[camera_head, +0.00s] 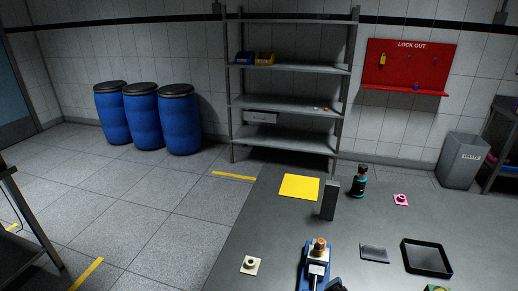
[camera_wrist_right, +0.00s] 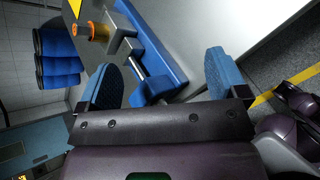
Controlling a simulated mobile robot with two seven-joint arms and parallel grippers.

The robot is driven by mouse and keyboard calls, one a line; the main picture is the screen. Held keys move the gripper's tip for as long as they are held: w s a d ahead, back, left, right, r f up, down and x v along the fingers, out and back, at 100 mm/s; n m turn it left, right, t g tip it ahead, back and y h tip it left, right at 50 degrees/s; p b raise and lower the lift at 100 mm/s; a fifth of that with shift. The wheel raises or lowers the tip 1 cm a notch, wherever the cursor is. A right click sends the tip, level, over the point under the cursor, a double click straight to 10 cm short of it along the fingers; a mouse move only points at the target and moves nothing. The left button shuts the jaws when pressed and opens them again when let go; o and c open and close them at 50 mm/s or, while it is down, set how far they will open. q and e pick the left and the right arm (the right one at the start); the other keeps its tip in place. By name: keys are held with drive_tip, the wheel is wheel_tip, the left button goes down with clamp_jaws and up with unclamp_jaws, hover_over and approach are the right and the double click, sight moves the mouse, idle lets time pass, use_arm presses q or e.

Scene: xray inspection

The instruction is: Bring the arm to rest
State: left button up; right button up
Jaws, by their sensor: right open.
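My right gripper (camera_wrist_right: 163,78) shows in the right wrist view with its two blue-padded fingers spread apart. It is open, and I see nothing gripped between the pads. A blue device (camera_wrist_right: 165,55) with an orange knob (camera_wrist_right: 97,31) lies just beyond the fingers; I cannot tell whether they touch it. In the head view, the blue device (camera_head: 305,268) with its orange-topped part (camera_head: 320,244) stands at the table's near edge. A small dark part at the bottom edge beside it may be my right gripper, mostly cut off. My left gripper is in neither view.
The grey table (camera_head: 285,225) holds a yellow sheet (camera_head: 299,187), an upright grey block (camera_head: 329,201), a dark bottle (camera_head: 359,182), a pink piece (camera_head: 401,199), a pale knobbed piece (camera_head: 250,265), a flat grey plate (camera_head: 374,253) and a black tray (camera_head: 405,257). Shelves (camera_head: 290,102) and blue barrels (camera_head: 145,122) stand behind.

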drive_tip(key=s+d+m+g+y, duration=0.2)
drive_tip(key=s+d+m+g, duration=0.15)
drive_tip(key=s+m, duration=0.7)
drive_tip(key=s+d+m+g+y, duration=0.1)
drive_tip(key=s+d+m+g, duration=0.25)
drive_tip(key=s+m, duration=0.7)
drive_tip(key=w+f+m+t, duration=0.1)
drive_tip(key=w+f+t, duration=0.7)
drive_tip(key=w+f, duration=0.2)
drive_tip(key=shift+d+f+t+y+b, duration=0.3)
drive_tip(key=shift+d+f+y, duration=0.15)
drive_tip(key=shift+f, duration=0.2)
